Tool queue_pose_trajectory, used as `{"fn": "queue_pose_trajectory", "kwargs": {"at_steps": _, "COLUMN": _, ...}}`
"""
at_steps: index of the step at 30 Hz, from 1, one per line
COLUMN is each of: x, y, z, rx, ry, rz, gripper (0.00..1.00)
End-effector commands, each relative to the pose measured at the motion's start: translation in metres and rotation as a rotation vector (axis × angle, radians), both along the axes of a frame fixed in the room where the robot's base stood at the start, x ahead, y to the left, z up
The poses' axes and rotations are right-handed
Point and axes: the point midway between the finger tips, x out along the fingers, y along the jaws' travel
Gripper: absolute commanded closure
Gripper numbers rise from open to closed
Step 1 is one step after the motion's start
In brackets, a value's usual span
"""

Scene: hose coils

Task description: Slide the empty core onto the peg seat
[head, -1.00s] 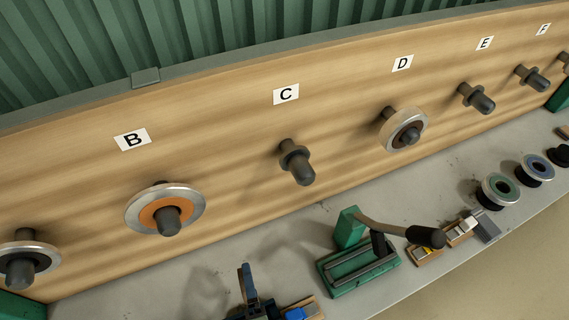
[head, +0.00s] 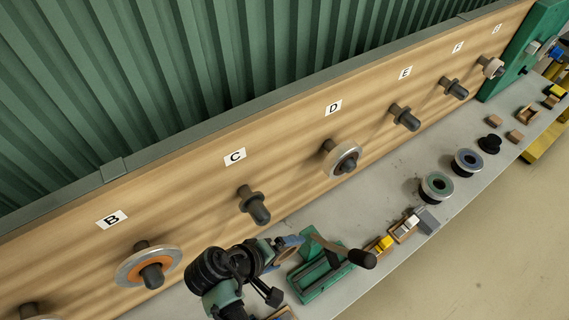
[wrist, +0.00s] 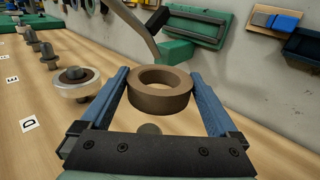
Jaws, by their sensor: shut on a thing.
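The empty core (wrist: 160,97), a plain brown ring with an open hole, sits between the two blue fingers of my gripper (wrist: 160,80), which is shut on it. In the head view my gripper (head: 285,246) is low in front of the board, right of and below peg C (head: 256,207); the core is small and partly hidden there. Peg C is bare. Pegs E (head: 405,117) and F (head: 455,88) are also bare. A rounded dark tip (wrist: 149,129) shows beneath the core in the wrist view; I cannot tell which peg it is.
Peg B carries an orange-centred coil (head: 133,269), and peg D a silver-rimmed coil (head: 343,160). A green lever tool (head: 318,278) stands on the bench close to my gripper. Green (head: 437,186) and blue (head: 468,161) coils lie further right. Small blocks and trays line the bench edge.

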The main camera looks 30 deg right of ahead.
Motion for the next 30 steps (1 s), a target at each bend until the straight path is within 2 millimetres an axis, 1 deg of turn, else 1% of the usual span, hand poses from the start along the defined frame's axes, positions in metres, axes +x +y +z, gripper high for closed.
{"fn": "queue_pose_trajectory", "kwargs": {"at_steps": 1, "x": -0.002, "y": 0.000, "z": 0.007, "rx": 0.007, "ry": 0.000, "rz": -0.025, "gripper": 1.00}}
{"fn": "queue_pose_trajectory", "kwargs": {"at_steps": 3, "x": -0.004, "y": 0.000, "z": 0.009, "rx": 0.013, "ry": 0.001, "rz": -0.046, "gripper": 1.00}}
{"fn": "queue_pose_trajectory", "kwargs": {"at_steps": 16, "x": -0.005, "y": 0.001, "z": 0.010, "rx": 0.013, "ry": 0.003, "rz": -0.052, "gripper": 1.00}}
{"fn": "queue_pose_trajectory", "kwargs": {"at_steps": 30, "x": 0.017, "y": 0.002, "z": 0.008, "rx": 0.013, "ry": 0.003, "rz": -0.050, "gripper": 1.00}}
